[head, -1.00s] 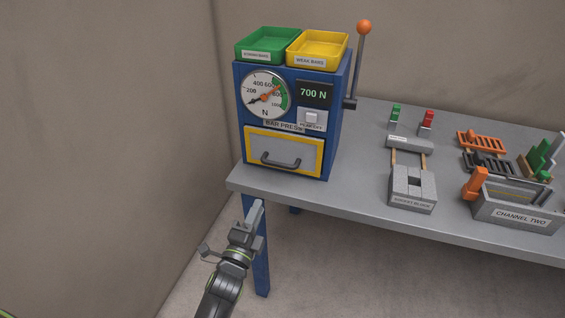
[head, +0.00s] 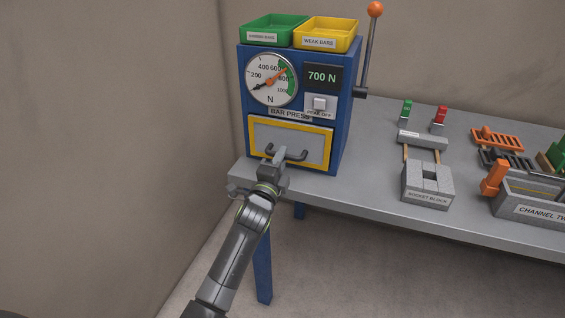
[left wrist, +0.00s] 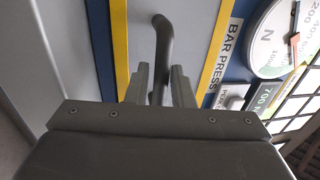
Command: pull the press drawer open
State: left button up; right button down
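The press drawer (head: 275,141) is a light grey panel in a yellow frame, low on the front of the blue bar press (head: 343,125). It looks shut. Its dark handle (head: 298,154) is a curved bar, partly hidden by my left gripper (head: 278,157) in the head view. In the left wrist view the handle (left wrist: 163,45) runs between the two fingers of my left gripper (left wrist: 161,82). The fingers are apart, one on each side of the bar, with narrow gaps showing. Whether either finger touches the bar cannot be told. My right gripper is not in view.
The grey table (head: 365,175) carries the press at its left end. A socket block (head: 427,190) and a channel fixture (head: 530,205) stand to the right. A green tray (head: 270,32) and a yellow tray (head: 325,36) sit on the press. Floor space in front is clear.

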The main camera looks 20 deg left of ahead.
pick_arm(q)
jog(key=shift+w+r, duration=0.15)
jog(key=shift+w, duration=0.5)
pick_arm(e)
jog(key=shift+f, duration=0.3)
pick_arm(q)
jog(key=shift+c, duration=0.2)
grip_shut()
jog(key=shift+s, duration=0.1)
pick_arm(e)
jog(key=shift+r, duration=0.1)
